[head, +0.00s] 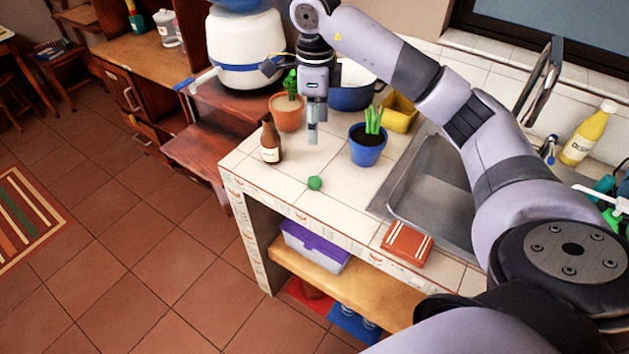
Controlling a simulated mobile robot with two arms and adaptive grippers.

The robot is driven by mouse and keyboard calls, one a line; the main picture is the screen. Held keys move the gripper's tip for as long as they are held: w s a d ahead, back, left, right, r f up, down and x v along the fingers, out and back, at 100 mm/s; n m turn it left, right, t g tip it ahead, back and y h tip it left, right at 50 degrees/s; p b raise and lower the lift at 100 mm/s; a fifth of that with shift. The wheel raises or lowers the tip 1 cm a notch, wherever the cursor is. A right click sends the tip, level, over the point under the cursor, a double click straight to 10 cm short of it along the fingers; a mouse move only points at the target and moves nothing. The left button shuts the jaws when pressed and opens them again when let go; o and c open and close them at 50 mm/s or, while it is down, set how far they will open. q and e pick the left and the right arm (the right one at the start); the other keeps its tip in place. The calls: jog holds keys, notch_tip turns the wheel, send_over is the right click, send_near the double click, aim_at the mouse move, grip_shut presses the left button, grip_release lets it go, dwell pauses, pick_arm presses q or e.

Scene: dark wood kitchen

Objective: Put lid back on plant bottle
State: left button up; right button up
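A brown bottle (270,142) with a pale label stands upright on the left end of the white tiled counter. Its top is too small to tell whether it is open. A small round green object (315,183), possibly the lid, lies on the tiles near the counter's front edge. My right gripper (313,138) points down above the counter, to the right of the bottle and behind the green object, apart from both. Its fingers appear as one narrow shape, so its opening is unclear. My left gripper is not in view.
A terracotta plant pot (287,113) stands behind the bottle, and a blue plant pot (367,146) right of the gripper. A blue pot (350,97) and yellow container (400,113) are behind. The sink (437,205) and a red cloth (407,243) lie right.

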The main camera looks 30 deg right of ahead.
jog(key=p, duration=0.3)
send_over(315, 180)
jog(key=f, duration=1.1)
jog(key=shift+s+a, duration=0.2)
jog(key=shift+s, duration=0.05)
jog(key=shift+f, duration=0.45)
jog(key=shift+f, duration=0.15)
jog(key=f+p, duration=0.1)
jog(key=f, duration=0.1)
jog(key=f+p, duration=0.1)
jog(key=f, duration=0.1)
jog(key=shift+w+d+f, duration=0.1)
jog(key=shift+w+f, duration=0.1)
jog(key=shift+f, duration=0.25)
jog(key=c, duration=0.9)
